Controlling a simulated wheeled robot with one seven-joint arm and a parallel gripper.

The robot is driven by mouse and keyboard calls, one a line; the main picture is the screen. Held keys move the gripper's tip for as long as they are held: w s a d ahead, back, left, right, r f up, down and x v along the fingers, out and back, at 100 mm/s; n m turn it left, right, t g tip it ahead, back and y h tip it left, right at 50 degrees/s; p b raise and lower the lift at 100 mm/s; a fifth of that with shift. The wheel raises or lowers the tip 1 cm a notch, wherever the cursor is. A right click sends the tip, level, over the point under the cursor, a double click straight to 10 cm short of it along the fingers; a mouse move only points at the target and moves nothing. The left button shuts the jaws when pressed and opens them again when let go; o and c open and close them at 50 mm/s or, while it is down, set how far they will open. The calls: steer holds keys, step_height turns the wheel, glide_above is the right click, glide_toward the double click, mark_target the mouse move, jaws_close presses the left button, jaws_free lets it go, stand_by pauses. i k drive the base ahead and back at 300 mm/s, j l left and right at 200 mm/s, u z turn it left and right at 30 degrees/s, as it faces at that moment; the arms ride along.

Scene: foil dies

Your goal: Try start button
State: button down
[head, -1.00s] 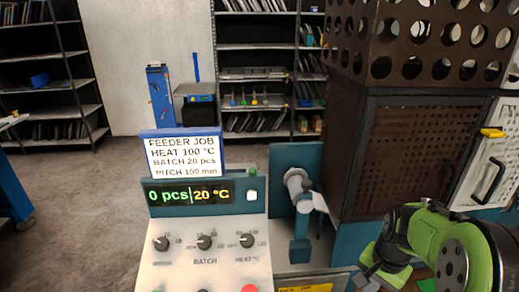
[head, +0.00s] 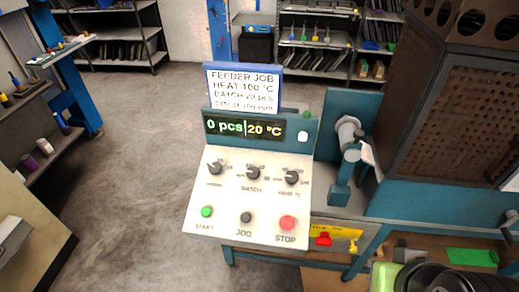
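The green START button (head: 207,212) is at the lower left of the white control panel (head: 225,232). A dark JOG button (head: 246,217) and a red STOP button (head: 287,223) are to its right. Three dark knobs sit above them; the middle one is the BATCH knob (head: 254,173). The display (head: 245,127) reads 0 pcs and 20 °C. The job card (head: 243,88) above reads heat 100 °C and batch 20 pcs; its last line is blurred. My green and black arm shows at the bottom right, but my gripper is out of view.
A dark perforated guard (head: 460,110) stands right of the panel, with a teal and grey mechanism (head: 347,165) between. A workbench (head: 50,52) is at the left. Grey floor left of the panel is clear.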

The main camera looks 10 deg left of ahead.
mark_target(206, 212)
steer(key=u, duration=1.55)
steer(key=i+j+z, duration=0.1)
steer(key=j, duration=0.35)
steer(key=i+j, duration=0.2)
steer(key=j, duration=0.25)
steer(key=i+j+z, duration=0.15)
steer(key=j, duration=0.25)
steer(key=i+j+z, duration=0.1)
steer(key=j, duration=0.4)
